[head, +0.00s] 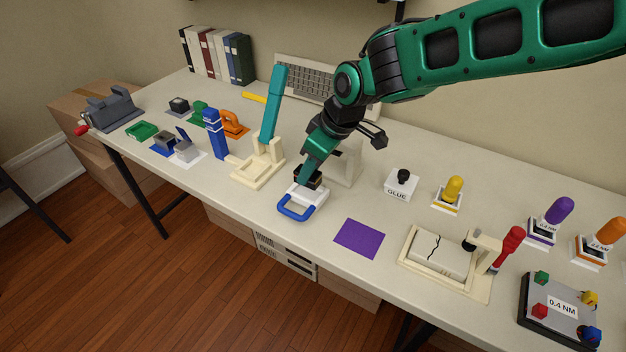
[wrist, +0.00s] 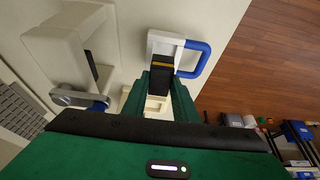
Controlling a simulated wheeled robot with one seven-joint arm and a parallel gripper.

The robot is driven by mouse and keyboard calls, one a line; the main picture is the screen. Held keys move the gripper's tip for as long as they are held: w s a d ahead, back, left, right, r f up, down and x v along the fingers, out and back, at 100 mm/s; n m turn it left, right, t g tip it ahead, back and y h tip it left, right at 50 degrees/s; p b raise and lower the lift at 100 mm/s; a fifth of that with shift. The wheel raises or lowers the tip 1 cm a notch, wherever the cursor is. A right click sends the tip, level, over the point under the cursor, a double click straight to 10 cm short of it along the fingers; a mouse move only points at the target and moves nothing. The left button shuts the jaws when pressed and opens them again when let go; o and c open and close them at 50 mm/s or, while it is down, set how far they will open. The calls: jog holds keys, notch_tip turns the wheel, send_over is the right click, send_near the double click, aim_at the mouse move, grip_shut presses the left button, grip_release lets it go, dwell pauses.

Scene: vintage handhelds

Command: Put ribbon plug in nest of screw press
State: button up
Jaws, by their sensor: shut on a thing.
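My gripper (wrist: 163,88) is shut on a black block with a gold stripe, which looks like the ribbon plug (wrist: 161,72). The block also shows dark under my fingers in the head view (head: 308,180). It is at a white piece with a blue loop handle (wrist: 192,55), which lies near the table's front edge in the head view (head: 303,202); I cannot tell whether they touch or are joined. A pale upright frame with a grey metal part, probably the screw press (wrist: 75,45), stands beside my gripper. It is partly behind my gripper in the head view (head: 349,163). I cannot clearly make out its nest.
A cream stand with a teal lever (head: 271,105) stands left of my gripper. A purple mat (head: 360,238) lies right of it, near the front edge. A glue block (head: 401,185) and a cream fixture with a red handle (head: 444,255) stand further right.

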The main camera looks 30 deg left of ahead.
aim_at(315, 176)
jog(key=shift+f, duration=1.9)
jog(key=shift+s+f, duration=0.1)
jog(key=shift+f, duration=0.25)
jog(key=shift+d+f, duration=0.1)
jog(key=o, duration=1)
jog(key=shift+s+f, duration=0.1)
jog(key=shift+f, duration=0.05)
jog(key=shift+o, duration=0.3)
jog(key=shift+r, duration=0.5)
jog(key=v, duration=1.2)
jog(key=shift+w, duration=0.2)
jog(key=shift+r, duration=0.15)
